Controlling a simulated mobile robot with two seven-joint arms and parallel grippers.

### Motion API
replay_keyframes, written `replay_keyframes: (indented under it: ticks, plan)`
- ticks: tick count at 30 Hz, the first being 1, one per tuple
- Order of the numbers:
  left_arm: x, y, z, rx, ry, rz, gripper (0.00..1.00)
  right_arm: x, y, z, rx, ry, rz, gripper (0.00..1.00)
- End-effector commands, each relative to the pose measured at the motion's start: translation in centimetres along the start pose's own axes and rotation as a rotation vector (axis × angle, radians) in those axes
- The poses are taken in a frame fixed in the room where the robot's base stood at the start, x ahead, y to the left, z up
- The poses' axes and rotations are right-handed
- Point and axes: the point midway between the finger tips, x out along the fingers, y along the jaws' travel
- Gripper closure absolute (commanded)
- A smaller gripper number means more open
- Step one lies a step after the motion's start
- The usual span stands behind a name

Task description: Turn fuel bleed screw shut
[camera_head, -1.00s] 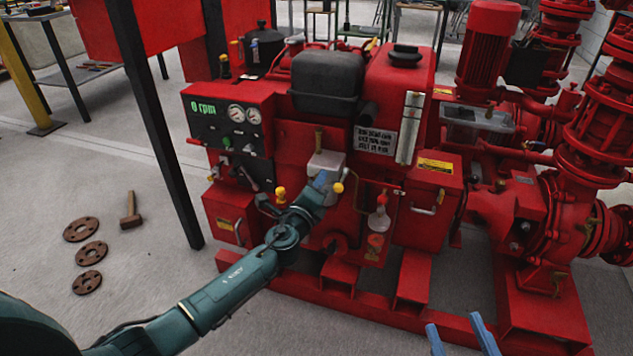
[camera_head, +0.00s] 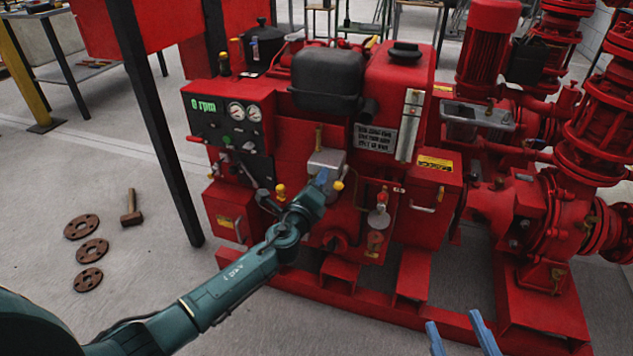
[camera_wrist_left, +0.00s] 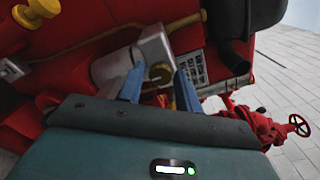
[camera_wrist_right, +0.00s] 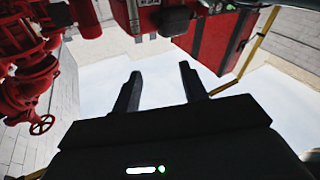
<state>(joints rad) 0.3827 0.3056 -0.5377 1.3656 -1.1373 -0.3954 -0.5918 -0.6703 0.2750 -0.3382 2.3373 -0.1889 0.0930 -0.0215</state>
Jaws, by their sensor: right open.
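A grey metal housing (camera_head: 325,163) sits on the front of the red engine. In the left wrist view, a round brass screw head (camera_wrist_left: 160,73) shows beside the grey block (camera_wrist_left: 152,45); it appears to be the fuel bleed screw. My left gripper (camera_head: 322,179) is at this housing. In the left wrist view, the blue fingers of my left gripper (camera_wrist_left: 158,88) are apart, one on each side of the brass screw, with no clear contact. In the head view the gripper hides the screw. My right gripper (camera_head: 462,338) is open and empty at the lower edge, away from the engine.
The gauge panel (camera_head: 230,122) is up and left. A black post (camera_head: 160,125) stands near my left arm. The floor has flanges (camera_head: 90,253) and a hammer (camera_head: 131,209).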

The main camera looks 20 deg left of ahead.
Motion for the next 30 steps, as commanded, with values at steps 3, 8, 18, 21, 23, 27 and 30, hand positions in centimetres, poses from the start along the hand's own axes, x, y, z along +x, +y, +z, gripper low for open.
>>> replay_keyframes:
  ticks: [3,8,18,21,23,27,30]
  plan:
    - [0.0,0.0,0.0,-0.001,-0.001,0.0,0.66,0.0,0.1,-0.2,0.0,0.004,0.001,0.57]
    - [-1.3,0.0,0.1,-0.001,0.0,0.001,0.66,0.1,0.2,-0.7,-0.007,0.006,0.001,0.57]
    - [-8.6,-0.1,0.1,0.0,0.002,0.001,0.66,-0.1,0.7,0.0,0.001,-0.085,0.015,0.57]
    - [-10.5,0.0,0.0,-0.001,0.001,0.002,0.66,-0.1,0.8,0.0,0.005,-0.099,0.016,0.57]
    - [-11.4,0.0,0.0,-0.001,0.001,0.001,0.66,-0.1,0.8,0.1,0.007,-0.105,0.017,0.57]
    - [-12.8,0.0,0.0,0.0,0.001,0.001,0.66,-0.1,0.8,0.1,0.01,-0.112,0.018,0.57]
    - [-13.1,0.0,0.1,0.001,0.0,0.0,0.66,-0.1,0.8,0.2,0.01,-0.114,0.018,0.57]
